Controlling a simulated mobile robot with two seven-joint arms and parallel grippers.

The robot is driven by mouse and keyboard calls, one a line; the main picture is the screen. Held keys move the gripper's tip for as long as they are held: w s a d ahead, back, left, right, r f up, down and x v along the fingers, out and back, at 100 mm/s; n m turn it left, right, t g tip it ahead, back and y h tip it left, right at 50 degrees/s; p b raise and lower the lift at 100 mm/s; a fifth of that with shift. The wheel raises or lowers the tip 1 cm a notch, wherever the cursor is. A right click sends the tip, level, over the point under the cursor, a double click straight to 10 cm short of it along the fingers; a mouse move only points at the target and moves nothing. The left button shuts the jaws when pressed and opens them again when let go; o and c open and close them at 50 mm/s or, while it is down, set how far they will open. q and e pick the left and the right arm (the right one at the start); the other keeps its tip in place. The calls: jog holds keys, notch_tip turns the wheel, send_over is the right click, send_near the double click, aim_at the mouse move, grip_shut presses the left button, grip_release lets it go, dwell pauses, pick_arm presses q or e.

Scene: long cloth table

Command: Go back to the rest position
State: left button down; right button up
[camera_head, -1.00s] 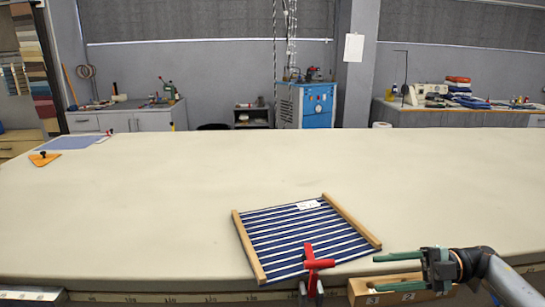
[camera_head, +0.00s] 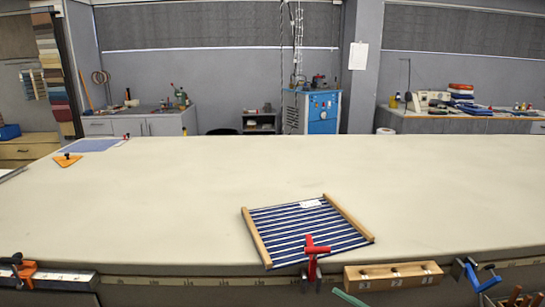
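Only a green finger of my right gripper (camera_head: 348,297) shows, at the bottom edge of the head view. It is low, in front of the table's front edge, below the wooden block. The rest of that gripper is out of frame, so its opening is hidden. My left gripper is not in view. A blue and white striped cloth (camera_head: 308,230) with a wooden bar along each side lies on the long cloth table (camera_head: 150,215), near the front edge. A red clamp (camera_head: 314,255) sits at the cloth's front edge.
A numbered wooden block (camera_head: 393,276) is at the table's front edge. A blue clamp (camera_head: 475,273) is right of it, and an orange clamp (camera_head: 22,270) is at far left. An orange triangle (camera_head: 68,160) and blue sheet (camera_head: 92,145) lie at back left. Most of the tabletop is clear.

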pick_arm(q)
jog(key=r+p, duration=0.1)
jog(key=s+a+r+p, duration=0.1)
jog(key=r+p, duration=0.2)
jog(key=p, duration=0.1)
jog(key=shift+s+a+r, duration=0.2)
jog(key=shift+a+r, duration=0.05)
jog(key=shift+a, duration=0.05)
pick_arm(e)
jog(key=s+d+f+m+g+h, duration=0.1)
jog(key=s+d+f+m+h, duration=0.2)
jog(key=s+f+m+h, duration=1.3)
jog(key=s+f+m, duration=0.2)
jog(key=s+f, duration=0.1)
jog(key=s, duration=0.3)
jog(key=shift+s, duration=0.35)
